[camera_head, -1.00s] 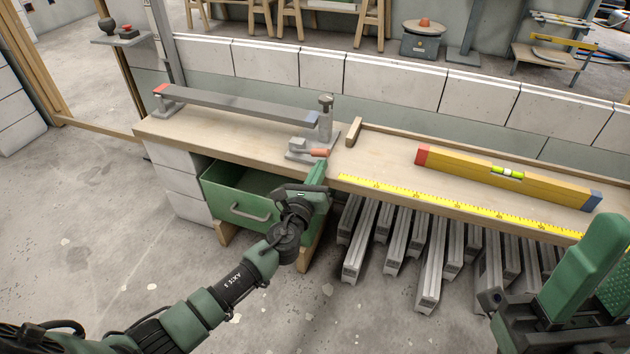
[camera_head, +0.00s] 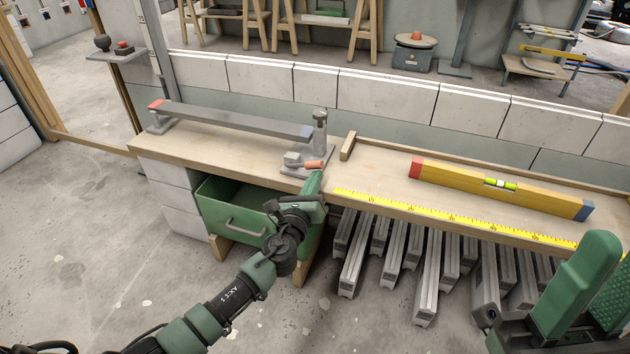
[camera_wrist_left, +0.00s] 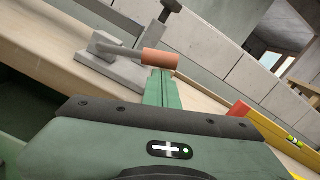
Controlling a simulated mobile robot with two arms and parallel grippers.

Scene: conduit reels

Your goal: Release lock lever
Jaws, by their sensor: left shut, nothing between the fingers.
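The lock lever has an orange-red grip (camera_head: 314,165) and sits on a grey clamp fixture (camera_head: 298,172) near the bench's front edge. Its grip (camera_wrist_left: 160,61) and a short grey arm show in the left wrist view. My left gripper (camera_head: 314,182) reaches up from the front, its green fingers pressed together with nothing between them. In the left wrist view the fingertips (camera_wrist_left: 160,78) are right at the grip's near end; I cannot tell whether they touch it. Green parts of my right gripper (camera_head: 580,290) show at lower right, their opening unclear.
A grey bar (camera_head: 230,121) lies along the bench behind the lever, beside an upright post (camera_head: 320,130). A yellow spirit level (camera_head: 500,190) and yellow measuring tape (camera_head: 450,218) lie to the right. A green drawer (camera_head: 232,218) stands open below.

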